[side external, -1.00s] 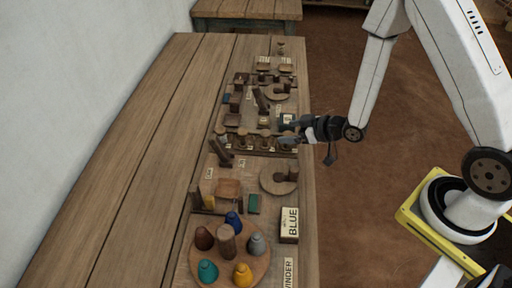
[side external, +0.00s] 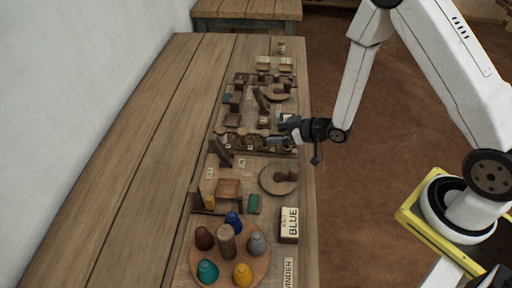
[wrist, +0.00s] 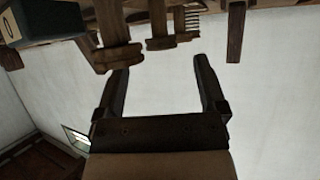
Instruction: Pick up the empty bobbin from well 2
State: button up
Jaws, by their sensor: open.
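A dark wooden rack with a row of wells (side external: 250,148) stands across the board in the middle of the bench. Several small bobbins sit along it, too small to tell which is empty or which well is numbered 2. My gripper (side external: 281,133) is open at the right end of this row, its fingers pointing left. Its fingers partly cover that end. In the wrist view my gripper (wrist: 160,66) has its two fingers spread, with nothing between them but the pale wall. No bobbin can be made out for certain there.
A wooden disc (side external: 270,187) lies just nearer than the rack. More wooden parts crowd the far side. The bench's left planks (side external: 130,170) are clear.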

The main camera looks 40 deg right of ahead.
aim_at(267, 133)
jog(key=shift+x, duration=2)
jog(key=shift+a, duration=0.1)
jog(key=shift+s, duration=0.1)
grip_shut()
